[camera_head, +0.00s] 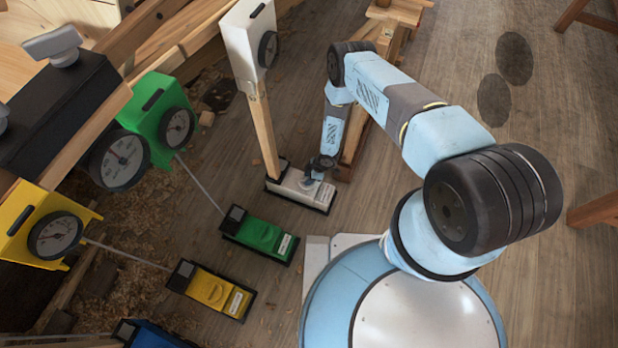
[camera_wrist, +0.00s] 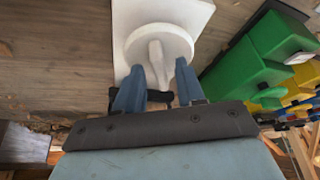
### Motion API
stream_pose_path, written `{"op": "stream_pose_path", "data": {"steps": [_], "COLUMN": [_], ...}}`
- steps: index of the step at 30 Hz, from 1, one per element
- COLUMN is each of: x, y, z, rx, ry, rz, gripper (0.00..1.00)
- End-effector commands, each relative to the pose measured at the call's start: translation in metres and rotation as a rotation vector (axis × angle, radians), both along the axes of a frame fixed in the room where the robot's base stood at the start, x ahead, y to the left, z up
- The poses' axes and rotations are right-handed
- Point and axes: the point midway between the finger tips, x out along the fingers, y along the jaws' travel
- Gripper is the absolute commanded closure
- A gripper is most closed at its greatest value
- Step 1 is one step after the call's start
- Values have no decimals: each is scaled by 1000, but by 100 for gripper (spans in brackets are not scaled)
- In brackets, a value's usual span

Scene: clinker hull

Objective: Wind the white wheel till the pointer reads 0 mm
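The white wheel (camera_wrist: 150,34) is a round disc with a raised grip bar, on a white base block (camera_head: 302,190). My gripper (camera_wrist: 159,68) is at the wheel with its fingers apart, one on each side of the bar, and gaps show beside the bar. In the head view my gripper (camera_head: 318,172) is low over the right part of the white block and hides much of the wheel. A wooden post rises from the block to a white housing (camera_head: 243,38) with a round dial (camera_head: 268,49). The dial is seen edge-on, so its pointer cannot be read.
A green block (camera_head: 260,237) and a yellow block (camera_head: 210,289) stand nearby, rod-linked to a green gauge housing (camera_head: 155,105) and a yellow one (camera_head: 28,222). A blue block (camera_head: 150,334) is at the bottom edge. Wooden trestle legs stand behind my gripper.

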Motion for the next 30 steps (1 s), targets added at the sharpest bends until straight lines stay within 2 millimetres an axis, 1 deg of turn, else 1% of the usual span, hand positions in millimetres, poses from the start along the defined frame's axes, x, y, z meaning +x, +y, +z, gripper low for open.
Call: {"op": "stream_pose_path", "data": {"steps": [11,22,23,30], "x": [0,0,0,1], "y": [1,1,1,0], "z": [-3,-3,-3,-3], "rx": [0,0,0,-1], "ry": [0,0,-1,-1], "rz": [0,-1,-1,-4], "gripper": [63,98,100,100]}}
